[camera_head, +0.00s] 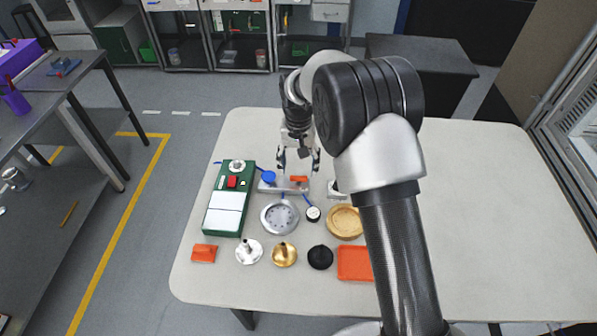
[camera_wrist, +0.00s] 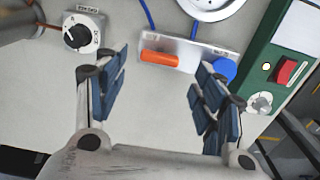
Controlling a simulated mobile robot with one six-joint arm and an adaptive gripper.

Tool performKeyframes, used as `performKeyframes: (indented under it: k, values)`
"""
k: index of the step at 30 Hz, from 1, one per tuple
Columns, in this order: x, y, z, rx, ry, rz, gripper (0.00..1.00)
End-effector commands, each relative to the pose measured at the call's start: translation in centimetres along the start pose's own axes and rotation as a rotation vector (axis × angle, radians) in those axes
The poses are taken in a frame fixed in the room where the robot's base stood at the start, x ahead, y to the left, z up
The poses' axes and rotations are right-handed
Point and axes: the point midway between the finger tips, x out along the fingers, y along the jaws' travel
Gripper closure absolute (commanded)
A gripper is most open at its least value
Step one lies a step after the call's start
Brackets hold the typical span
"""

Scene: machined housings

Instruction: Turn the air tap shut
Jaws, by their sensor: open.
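The likely air tap is an orange lever (camera_head: 299,179) on a pale metal block (camera_head: 265,187) with blue hoses. In the wrist view the orange lever (camera_wrist: 160,58) lies roughly along the length of the block (camera_wrist: 183,48). A round blue knob (camera_wrist: 223,70) is at the block's other end; it also shows in the head view (camera_head: 268,177). My gripper (camera_head: 298,160) is over the far side of the block, pointing down. In the wrist view my gripper (camera_wrist: 161,78) is open and empty, its fingers on either side of the lever's line, apart from it.
A green box (camera_head: 223,208) with a red switch stands left of the block. A round metal housing (camera_head: 280,217) and several small parts lie nearer. The table's right side is clear.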

Motion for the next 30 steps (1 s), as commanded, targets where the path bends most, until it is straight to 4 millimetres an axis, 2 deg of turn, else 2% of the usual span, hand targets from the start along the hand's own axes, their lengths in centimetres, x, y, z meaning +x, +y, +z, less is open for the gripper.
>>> performKeyframes:
  k: [1, 6, 12, 17, 30]
  values:
    - [-1.4, 0.0, -0.1, 0.000, 0.005, -0.002, 0.37]
    - [-4.8, 0.0, -0.1, 0.000, 0.003, -0.001, 0.37]
    - [-7.1, 0.0, 0.0, 0.000, 0.000, 0.000, 0.37]
    - [-7.7, 0.0, 0.0, 0.000, 0.000, 0.000, 0.37]
    - [-7.7, 0.1, 0.0, 0.000, 0.001, 0.000, 0.37]
